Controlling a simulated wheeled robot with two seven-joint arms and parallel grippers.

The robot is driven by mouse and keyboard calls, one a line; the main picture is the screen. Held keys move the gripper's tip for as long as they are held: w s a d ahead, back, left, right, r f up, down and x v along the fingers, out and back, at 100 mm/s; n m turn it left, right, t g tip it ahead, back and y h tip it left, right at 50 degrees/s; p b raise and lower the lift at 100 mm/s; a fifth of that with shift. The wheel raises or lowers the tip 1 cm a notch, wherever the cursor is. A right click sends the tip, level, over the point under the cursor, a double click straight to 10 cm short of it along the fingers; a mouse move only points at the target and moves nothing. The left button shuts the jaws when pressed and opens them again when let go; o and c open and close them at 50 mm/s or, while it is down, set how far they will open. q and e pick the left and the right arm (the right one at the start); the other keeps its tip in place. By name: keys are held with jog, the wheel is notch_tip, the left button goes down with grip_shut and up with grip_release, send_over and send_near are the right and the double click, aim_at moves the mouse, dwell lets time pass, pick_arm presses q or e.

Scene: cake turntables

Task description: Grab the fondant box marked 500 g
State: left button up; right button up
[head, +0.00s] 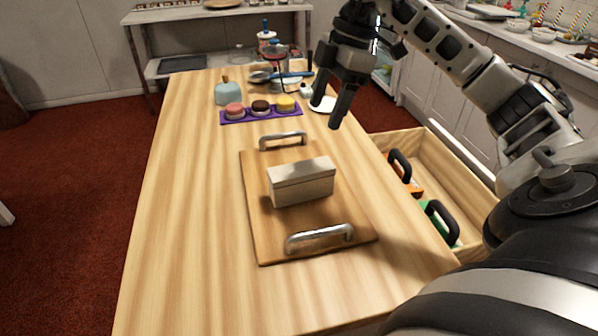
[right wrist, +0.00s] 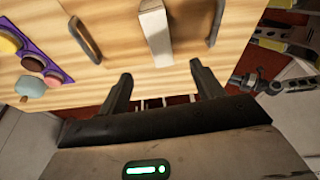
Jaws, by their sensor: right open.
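A pale beige box (head: 301,182) with a lid seam lies on a wooden board (head: 262,235) with two metal handles, on the long table. No label or weight mark can be read on it. It also shows in the right wrist view (right wrist: 154,32), at the top centre. My right gripper (head: 331,96) is open and empty, held above the table's right side, beyond the box and apart from it. Its two spread fingers show in the right wrist view (right wrist: 161,72). My left gripper does not show in the head view.
A purple mat (head: 262,117) with three small cakes lies behind the board, near a pale blue jar (head: 228,94). Utensils stand farther back. An open drawer (head: 430,165) at the right holds black-handled items. The table's left side is clear.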

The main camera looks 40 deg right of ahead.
aim_at(302, 168)
jog(key=b+x, duration=0.1)
jog(key=x, duration=0.9)
jog(key=shift+f, duration=0.15)
jog(key=shift+x, duration=3.2)
jog(key=shift+a, duration=0.1)
jog(key=c, duration=1.3)
jog(key=shift+w, duration=0.1)
jog(key=shift+c, duration=0.7)
jog(key=shift+r, duration=0.2)
